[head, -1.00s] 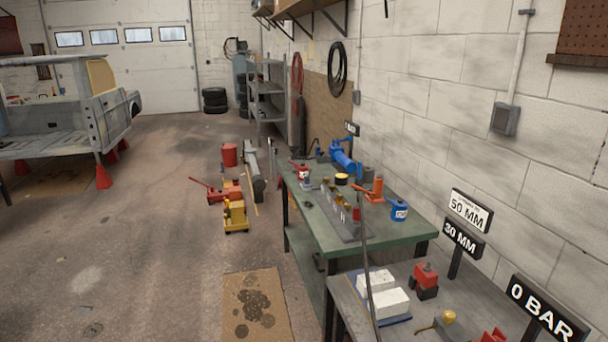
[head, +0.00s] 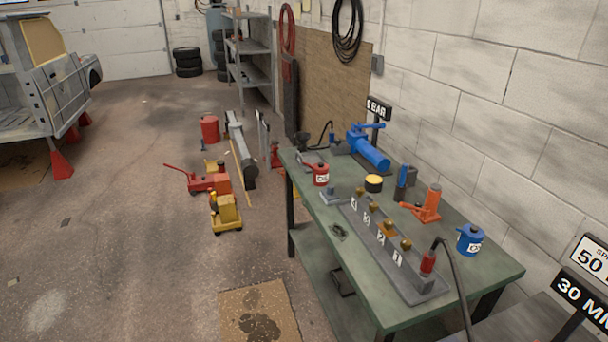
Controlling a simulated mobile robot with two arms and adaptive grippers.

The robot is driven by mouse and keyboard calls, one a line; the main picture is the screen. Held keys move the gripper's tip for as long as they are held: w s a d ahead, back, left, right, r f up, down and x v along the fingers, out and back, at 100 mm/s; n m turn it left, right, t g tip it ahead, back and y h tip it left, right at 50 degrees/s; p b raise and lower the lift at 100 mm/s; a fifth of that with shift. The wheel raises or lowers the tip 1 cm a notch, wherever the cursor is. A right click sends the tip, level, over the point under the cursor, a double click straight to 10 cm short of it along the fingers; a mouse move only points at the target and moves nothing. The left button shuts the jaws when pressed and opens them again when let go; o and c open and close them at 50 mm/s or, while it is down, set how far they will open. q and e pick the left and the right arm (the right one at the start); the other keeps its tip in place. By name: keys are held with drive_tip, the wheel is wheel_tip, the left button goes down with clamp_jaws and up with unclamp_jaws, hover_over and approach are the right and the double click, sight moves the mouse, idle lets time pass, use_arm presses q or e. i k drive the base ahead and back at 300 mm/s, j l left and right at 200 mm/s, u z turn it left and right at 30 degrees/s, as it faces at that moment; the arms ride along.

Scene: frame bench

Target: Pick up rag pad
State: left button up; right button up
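No object in the head view can be clearly told as the rag pad. A small dark flat item (head: 338,232) lies on the green bench (head: 440,290), left of the grey numbered manifold strip (head: 405,281); it is too small to tell what it is. Neither of my grippers shows in the head view.
The bench also holds a blue pump (head: 368,150), a red can (head: 321,174), a yellow-topped round tin (head: 373,184), an orange jack (head: 428,205) and a blue can (head: 470,240). Red and yellow jacks (head: 226,213) stand on the floor at left. A stained cardboard sheet (head: 260,312) lies in front.

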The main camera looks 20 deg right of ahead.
sight(329, 196)
drive_tip(key=i+j+z, duration=0.1)
drive_tip(key=i+z, duration=0.15)
drive_tip(key=i, duration=0.25)
drive_tip(key=i+j+z, duration=0.15)
drive_tip(key=i+z, duration=0.15)
drive_tip(key=i, duration=0.25)
drive_tip(key=i+j+z, duration=0.25)
drive_tip(key=i, duration=0.2)
